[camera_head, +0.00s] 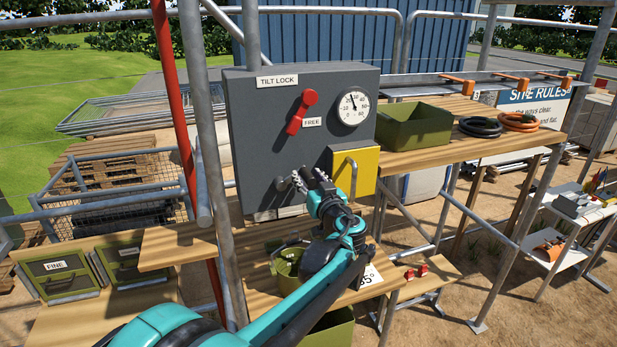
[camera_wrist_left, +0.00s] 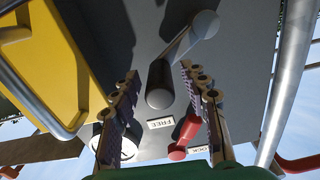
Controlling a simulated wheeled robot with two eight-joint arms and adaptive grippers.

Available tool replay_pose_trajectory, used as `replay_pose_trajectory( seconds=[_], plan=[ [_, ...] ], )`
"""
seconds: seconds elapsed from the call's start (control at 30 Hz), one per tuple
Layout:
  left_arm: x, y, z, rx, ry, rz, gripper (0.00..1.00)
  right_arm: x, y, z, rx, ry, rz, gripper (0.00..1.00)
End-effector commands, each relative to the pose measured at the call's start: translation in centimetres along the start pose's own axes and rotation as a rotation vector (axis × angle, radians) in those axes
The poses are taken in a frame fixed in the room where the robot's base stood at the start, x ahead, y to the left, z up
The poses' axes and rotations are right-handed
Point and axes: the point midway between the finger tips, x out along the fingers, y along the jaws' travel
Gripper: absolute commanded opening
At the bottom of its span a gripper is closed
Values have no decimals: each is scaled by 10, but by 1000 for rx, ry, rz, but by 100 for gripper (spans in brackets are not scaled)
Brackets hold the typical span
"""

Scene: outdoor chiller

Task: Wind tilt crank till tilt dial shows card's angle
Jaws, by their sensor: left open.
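My left gripper (camera_head: 308,178) is open in front of the grey panel (camera_head: 250,100). In the left wrist view its fingers (camera_wrist_left: 159,75) stand either side of the dark grip of the tilt crank (camera_wrist_left: 160,85), with gaps visible on both sides. The crank (camera_head: 283,184) is partly hidden by the gripper in the head view. The tilt dial (camera_head: 352,107) has its needle pointing up and slightly left, around 20 to 30. My right gripper is out of view.
The red tilt lock lever (camera_head: 302,111) slants above the crank, its lower end near the FREE label. A yellow box (camera_head: 366,172) with a metal handle juts out right of the crank. A green bin (camera_head: 413,126) and coiled cables (camera_head: 480,126) sit on the right shelf.

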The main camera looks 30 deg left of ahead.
Motion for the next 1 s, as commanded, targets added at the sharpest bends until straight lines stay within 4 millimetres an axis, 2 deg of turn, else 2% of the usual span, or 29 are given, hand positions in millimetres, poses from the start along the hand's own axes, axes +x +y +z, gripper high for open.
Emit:
replay_pose_trajectory(
  seconds=[0.17, 0.33, 0.73, 1.0],
  plan=[
    [0, 0, 0, 0, 0, 0, 44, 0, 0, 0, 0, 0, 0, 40],
    [0, 0, 0, 0, 0, 0, 0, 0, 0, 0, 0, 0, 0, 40],
    [0, 1, 2, 26, 0, 0, 0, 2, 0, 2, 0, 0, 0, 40],
    [0, 7, 14, 169, 0, 0, 0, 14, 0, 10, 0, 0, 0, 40]
  ],
)
